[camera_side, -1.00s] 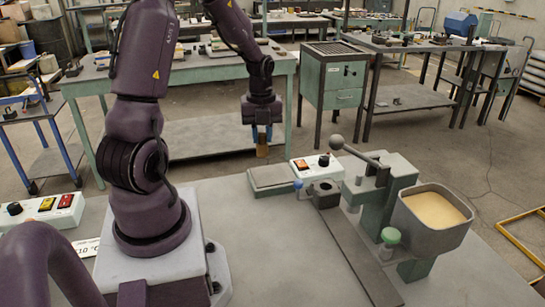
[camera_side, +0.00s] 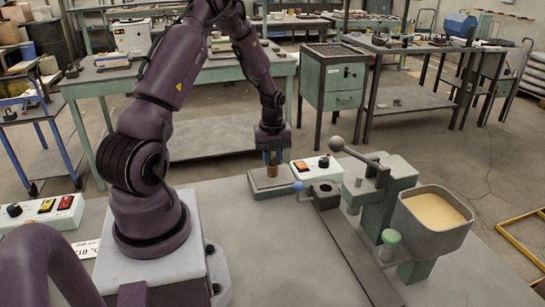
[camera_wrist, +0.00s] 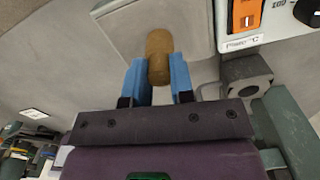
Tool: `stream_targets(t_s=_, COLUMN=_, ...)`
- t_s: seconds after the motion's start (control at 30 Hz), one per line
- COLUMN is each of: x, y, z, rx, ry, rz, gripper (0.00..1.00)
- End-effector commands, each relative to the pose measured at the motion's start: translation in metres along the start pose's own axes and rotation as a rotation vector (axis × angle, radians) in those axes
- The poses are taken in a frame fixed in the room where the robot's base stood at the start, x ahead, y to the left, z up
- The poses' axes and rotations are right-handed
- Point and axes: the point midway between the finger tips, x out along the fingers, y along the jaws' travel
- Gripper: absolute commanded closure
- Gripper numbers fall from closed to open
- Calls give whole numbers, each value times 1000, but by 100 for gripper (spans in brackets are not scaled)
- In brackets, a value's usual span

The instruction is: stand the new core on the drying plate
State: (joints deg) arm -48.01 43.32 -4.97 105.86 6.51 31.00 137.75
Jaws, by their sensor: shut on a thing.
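The new core, a small tan-brown cylinder (camera_side: 272,171), is upright between the blue fingers of my gripper (camera_side: 271,158), which is shut on it. In the wrist view the core (camera_wrist: 159,58) sticks out past the fingertips of my gripper (camera_wrist: 158,78). The drying plate (camera_side: 284,187) is a flat grey-green slab on the bench. The core is over the plate in both views. In the wrist view the plate (camera_wrist: 192,22) lies behind the core. I cannot tell whether the core's lower end touches the plate.
A white control box (camera_side: 318,168) with an orange switch stands just right of the plate. Beyond it are a grey block with a hole (camera_side: 325,189), a green lever machine (camera_side: 389,195) and a hopper of sand (camera_side: 432,211). The bench left of the plate is clear.

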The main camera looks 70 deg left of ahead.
Motion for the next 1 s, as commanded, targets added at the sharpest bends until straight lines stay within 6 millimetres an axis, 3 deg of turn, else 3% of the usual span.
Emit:
stream_targets(t_s=0.13, x=4, y=0, z=0, rx=0, ry=0, rz=0, gripper=100)
stream_targets(t_s=0.17, x=3, y=0, z=0, rx=0, ry=0, rz=-1, gripper=71)
stream_targets(t_s=0.23, x=3, y=0, z=0, rx=0, ry=0, rz=-1, gripper=55)
stream_targets(t_s=0.27, x=3, y=0, z=0, rx=0, ry=0, rz=0, gripper=52)
stream_targets(t_s=0.63, x=-5, y=0, z=0, rx=-1, ry=-1, rz=-1, gripper=52)
stream_targets(t_s=1.0, x=-80, y=0, z=1, rx=-1, ry=-5, rz=-4, gripper=52)
